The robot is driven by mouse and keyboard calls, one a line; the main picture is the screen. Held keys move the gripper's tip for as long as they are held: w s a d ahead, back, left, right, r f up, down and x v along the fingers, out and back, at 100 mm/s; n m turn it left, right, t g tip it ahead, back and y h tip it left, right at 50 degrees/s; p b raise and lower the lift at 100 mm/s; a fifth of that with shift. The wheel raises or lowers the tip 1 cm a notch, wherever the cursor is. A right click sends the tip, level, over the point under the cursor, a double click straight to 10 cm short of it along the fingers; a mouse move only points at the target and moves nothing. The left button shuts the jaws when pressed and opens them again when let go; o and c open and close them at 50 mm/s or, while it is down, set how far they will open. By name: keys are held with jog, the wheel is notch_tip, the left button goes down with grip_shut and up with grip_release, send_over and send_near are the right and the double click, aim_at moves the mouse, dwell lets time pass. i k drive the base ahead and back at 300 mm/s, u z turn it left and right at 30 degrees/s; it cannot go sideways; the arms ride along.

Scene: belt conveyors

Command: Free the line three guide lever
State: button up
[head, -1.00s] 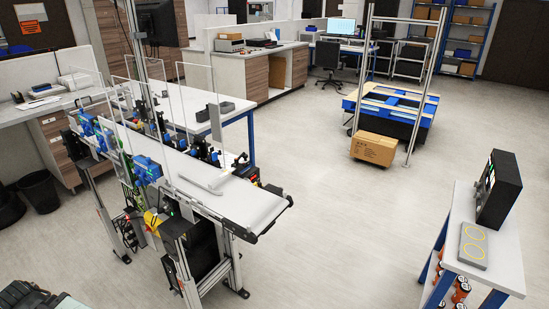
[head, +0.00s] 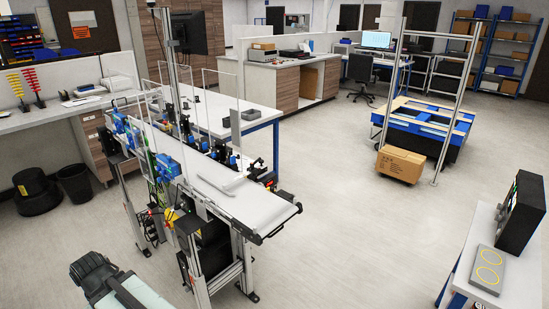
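A belt conveyor (head: 255,206) with a white belt runs from the back left toward the middle. A pale, thin angled bar (head: 233,185) lies across its belt near the front end; it may be the guide lever, but I cannot tell, nor whether anything jams it. Blue units (head: 166,167) line the conveyor's left side and small black devices (head: 232,160) its right side. No line number is legible. A dark ridged part with a pale section, likely of my own body, shows at the bottom left. I see no gripper fingers.
Clear panels (head: 223,100) stand above the conveyor. A cardboard box (head: 400,163) sits on the floor beside a blue-framed table (head: 425,119). Two black bins (head: 74,183) are at left. Floor between conveyor and right table is clear.

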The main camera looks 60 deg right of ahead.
aim_at(252, 164)
jog(key=z, duration=0.35)
jog(key=i, duration=1)
jog(key=z, duration=0.05)
